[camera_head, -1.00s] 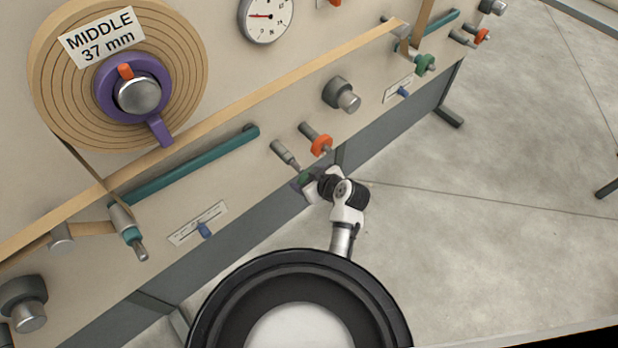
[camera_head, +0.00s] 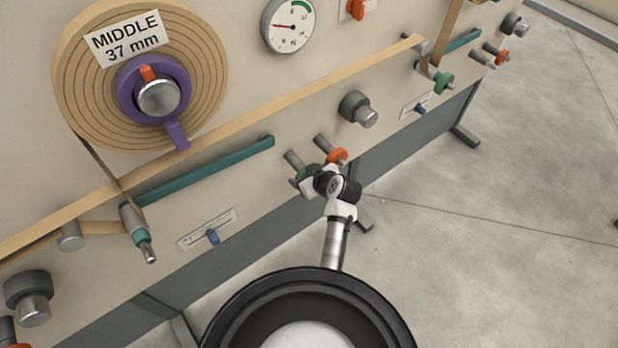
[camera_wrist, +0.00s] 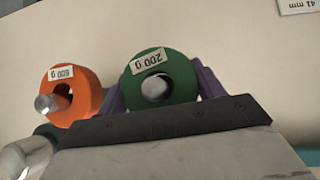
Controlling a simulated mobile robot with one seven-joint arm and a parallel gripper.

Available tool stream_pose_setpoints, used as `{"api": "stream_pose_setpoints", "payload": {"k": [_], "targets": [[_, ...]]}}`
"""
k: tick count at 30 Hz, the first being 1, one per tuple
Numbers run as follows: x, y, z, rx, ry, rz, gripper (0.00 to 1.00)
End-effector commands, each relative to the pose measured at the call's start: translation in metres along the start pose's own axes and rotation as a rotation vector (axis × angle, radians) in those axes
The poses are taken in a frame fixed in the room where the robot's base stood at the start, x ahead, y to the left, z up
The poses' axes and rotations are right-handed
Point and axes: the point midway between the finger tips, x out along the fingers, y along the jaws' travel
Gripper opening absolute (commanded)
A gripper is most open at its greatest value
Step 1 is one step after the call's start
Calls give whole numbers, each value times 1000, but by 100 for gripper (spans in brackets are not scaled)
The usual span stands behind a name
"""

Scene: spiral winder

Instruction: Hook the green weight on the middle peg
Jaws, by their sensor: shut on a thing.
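My gripper (camera_wrist: 158,92) is shut on the green ring weight (camera_wrist: 132,90), labelled 200 g, with a purple finger on each side of it. A pale grey, round peg end (camera_wrist: 155,88) shows in the weight's hole; I cannot tell whether the ring is around the peg or in front of it. In the head view my gripper is close to the panel at a short grey peg (camera_head: 292,159), and the wrist mostly hides the weight. The reel above left carries a "MIDDLE 37 mm" label (camera_head: 127,37).
An orange weight (camera_wrist: 87,100), labelled 600 g, hangs on a peg right beside the green one; it also shows in the head view (camera_head: 338,156). A large grey knob (camera_head: 358,108) stands to the right. A teal bar (camera_head: 205,171) and tan web (camera_head: 270,107) run nearby. The floor at right is clear.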

Motion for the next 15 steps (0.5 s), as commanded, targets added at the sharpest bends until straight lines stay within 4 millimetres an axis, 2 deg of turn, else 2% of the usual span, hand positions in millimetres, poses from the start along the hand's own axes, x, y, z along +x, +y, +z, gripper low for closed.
{"api": "stream_pose_setpoints", "payload": {"k": [10, 11, 15], "targets": [[2, 0, -1, 0, 1, 1, 0], [2, 0, -1, 0, 1, 1, 70], [2, 0, 0, 0, 1, 1, 88]]}}
